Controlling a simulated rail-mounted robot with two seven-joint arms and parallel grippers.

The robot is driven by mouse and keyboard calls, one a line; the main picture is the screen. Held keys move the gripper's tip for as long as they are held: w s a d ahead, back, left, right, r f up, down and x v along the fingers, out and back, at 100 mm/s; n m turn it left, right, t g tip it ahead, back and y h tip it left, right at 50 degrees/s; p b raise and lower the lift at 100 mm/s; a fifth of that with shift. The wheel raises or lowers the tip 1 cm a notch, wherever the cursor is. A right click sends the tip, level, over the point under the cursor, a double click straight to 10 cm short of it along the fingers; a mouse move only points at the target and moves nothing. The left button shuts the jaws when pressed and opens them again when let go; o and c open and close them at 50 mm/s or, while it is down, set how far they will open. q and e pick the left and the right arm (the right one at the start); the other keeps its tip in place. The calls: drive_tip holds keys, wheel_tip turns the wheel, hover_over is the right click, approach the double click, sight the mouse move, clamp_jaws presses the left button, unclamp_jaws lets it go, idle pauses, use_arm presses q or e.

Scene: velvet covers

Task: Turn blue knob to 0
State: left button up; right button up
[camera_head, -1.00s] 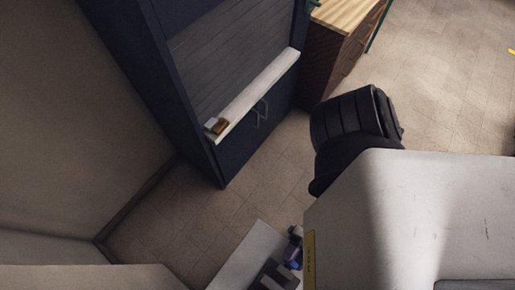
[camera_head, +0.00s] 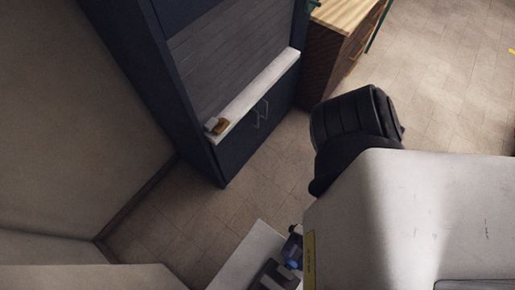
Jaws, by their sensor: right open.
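A small blue round part, which looks like the blue knob (camera_head: 292,264), shows at the bottom middle, beside a large white block. Its setting is too small to read. My right gripper (camera_head: 274,275) appears as a dark grey shape just left of the blue part, over a pale panel (camera_head: 243,258). It is open and cut off by the bottom edge of the picture. I cannot tell whether it touches the blue part. My left gripper is not in view.
A tall dark blue cabinet (camera_head: 242,150) with a white ledge (camera_head: 255,95) stands at the upper left. A small brown object (camera_head: 221,126) sits on the ledge. A wood-topped drawer unit (camera_head: 335,45) stands behind. Tiled floor (camera_head: 440,85) is clear at the upper right.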

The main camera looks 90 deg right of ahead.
drive_tip(key=b+v, duration=0.1)
drive_tip(key=v, duration=1.2)
drive_tip(key=shift+d, duration=0.2)
drive_tip(key=shift+f, duration=0.1)
